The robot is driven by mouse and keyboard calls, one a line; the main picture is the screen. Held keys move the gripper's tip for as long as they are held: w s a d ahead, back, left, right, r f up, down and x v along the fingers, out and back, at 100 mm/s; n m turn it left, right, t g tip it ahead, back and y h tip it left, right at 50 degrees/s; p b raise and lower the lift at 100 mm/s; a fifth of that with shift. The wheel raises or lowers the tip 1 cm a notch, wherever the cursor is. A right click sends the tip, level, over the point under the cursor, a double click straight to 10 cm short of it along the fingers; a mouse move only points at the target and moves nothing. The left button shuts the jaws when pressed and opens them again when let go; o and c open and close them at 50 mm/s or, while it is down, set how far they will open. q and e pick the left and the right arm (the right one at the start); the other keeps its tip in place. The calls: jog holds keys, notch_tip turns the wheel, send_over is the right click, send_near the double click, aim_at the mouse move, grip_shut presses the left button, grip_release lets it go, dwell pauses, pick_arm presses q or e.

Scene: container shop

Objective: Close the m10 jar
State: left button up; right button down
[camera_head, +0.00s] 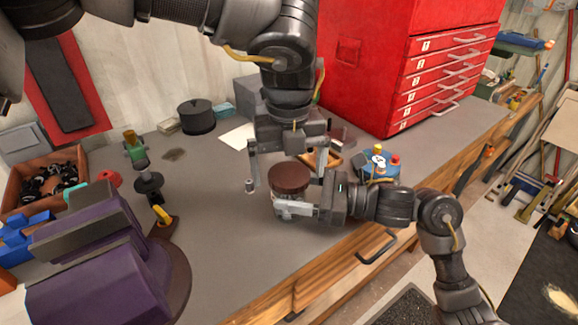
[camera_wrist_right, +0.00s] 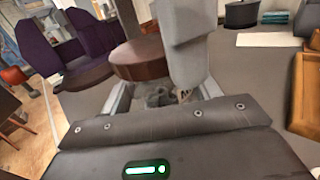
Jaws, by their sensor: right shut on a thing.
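The m10 jar (camera_head: 288,207) stands near the front edge of the bench, mostly hidden by my right gripper. A round brown lid (camera_head: 289,176) is at its top, and the same lid shows in the right wrist view (camera_wrist_right: 140,58). I cannot tell whether the lid is fully seated. My right gripper (camera_head: 293,208) comes in from the right and is shut on the jar below the lid. My left gripper (camera_head: 286,172) points down over the lid. Its fingers are spread wide on either side of the lid and look apart from it.
A purple machine (camera_head: 100,255) and a bin of black parts (camera_head: 45,178) are at left. A blue round holder (camera_head: 380,165) is behind my right arm. A red drawer cabinet (camera_head: 450,75) stands at the back.

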pick_arm(q)
jog(key=shift+r, duration=0.1)
notch_tip(320, 180, up, 12)
dwell(0.6)
pick_arm(e)
jog(key=shift+c, duration=1.4)
grip_release()
jog(key=b+v, duration=0.3)
jog(key=v, duration=0.7)
jog(key=shift+f, duration=0.1)
pick_arm(q)
jog(key=shift+f, duration=1.65)
pick_arm(e)
jog(key=shift+s+d, duration=0.1)
jog(key=shift+d, duration=0.3)
